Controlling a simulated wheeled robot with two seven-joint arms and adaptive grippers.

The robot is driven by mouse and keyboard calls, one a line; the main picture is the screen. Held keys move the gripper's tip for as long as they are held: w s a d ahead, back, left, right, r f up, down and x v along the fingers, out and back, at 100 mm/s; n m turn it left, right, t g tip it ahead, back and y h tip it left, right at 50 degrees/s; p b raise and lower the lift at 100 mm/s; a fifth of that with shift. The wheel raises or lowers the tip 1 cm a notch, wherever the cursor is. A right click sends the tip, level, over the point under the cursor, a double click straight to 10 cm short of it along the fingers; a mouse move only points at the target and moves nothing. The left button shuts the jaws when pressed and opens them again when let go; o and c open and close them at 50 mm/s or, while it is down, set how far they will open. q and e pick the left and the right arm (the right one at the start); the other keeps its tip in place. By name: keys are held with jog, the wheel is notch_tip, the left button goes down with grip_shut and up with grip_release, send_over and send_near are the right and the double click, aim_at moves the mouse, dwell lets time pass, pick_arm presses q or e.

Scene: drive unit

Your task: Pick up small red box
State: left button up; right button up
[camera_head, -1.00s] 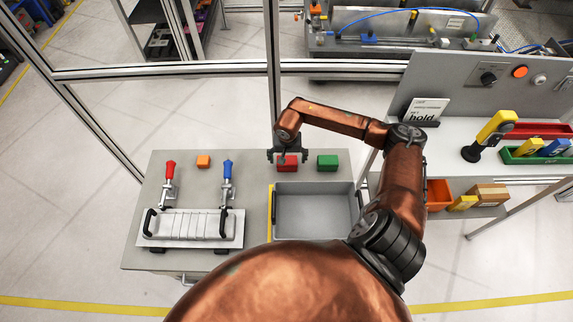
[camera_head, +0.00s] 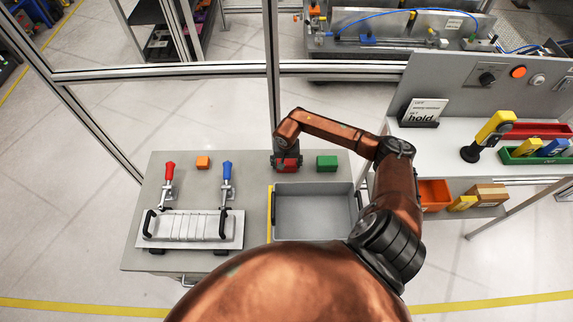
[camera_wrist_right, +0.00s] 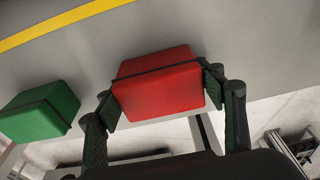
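The small red box (camera_head: 288,166) is at the back of the grey table, behind the grey tray (camera_head: 315,190). My right gripper (camera_head: 287,158) is over it from above, with its fingers down at the box's sides. In the right wrist view the red box (camera_wrist_right: 160,85) sits between the two fingers (camera_wrist_right: 160,98), and both finger pads appear to press against its opposite sides. The box's underside is hidden, so I cannot tell whether it touches the table. My left gripper is not in view.
Red-handled (camera_head: 170,172) and blue-handled (camera_head: 227,174) clamps stand by a metal plate (camera_head: 190,240). A frame post (camera_head: 271,70) rises behind the table.

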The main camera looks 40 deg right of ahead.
jog(key=c, duration=0.9)
